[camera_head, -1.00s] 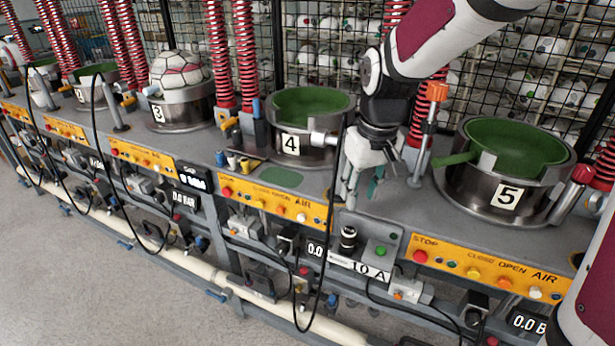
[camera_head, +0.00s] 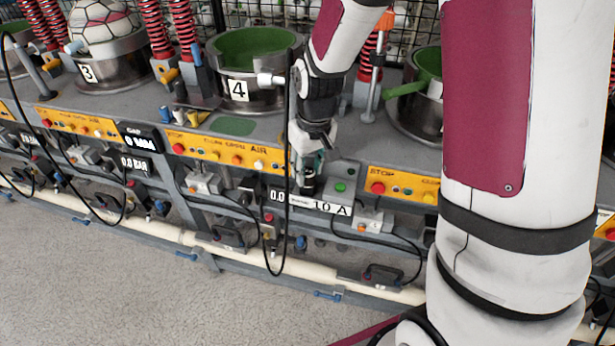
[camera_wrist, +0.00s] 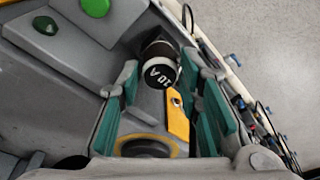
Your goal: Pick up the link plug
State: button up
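The link plug seems to be the short black cylinder with a pale band (camera_head: 307,186), standing upright on a small grey box at the bench front, beside a green button. In the wrist view my gripper (camera_wrist: 162,82) is open, with teal-padded fingers apart on either side. I cannot tell whether the right finger touches the plug.
The green button (camera_head: 340,187) sits right of the plug. A black cable (camera_head: 287,130) hangs just left of my gripper. Press pot 4 (camera_head: 262,98) stands behind left, and another green-lined pot (camera_head: 411,115) behind right. Yellow control panels (camera_head: 225,152) line the bench front.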

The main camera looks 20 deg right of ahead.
jog(key=shift+w+f, duration=0.1)
jog(key=shift+f, duration=0.6)
grip_shut()
jog(key=shift+r, duration=0.15)
jog(key=shift+r, duration=0.3)
jog(key=r, duration=0.3)
jog(key=shift+s+a, duration=0.1)
jog(key=shift+s, duration=0.2)
jog(key=s+a+r+p, duration=0.1)
jog(key=s+p, duration=0.1)
jog(key=s, duration=1.1)
jog(key=shift+r, duration=0.15)
jog(key=shift+s+a+r+p, duration=0.1)
jog(key=shift+s+p, duration=0.1)
jog(key=shift+p, duration=0.95)
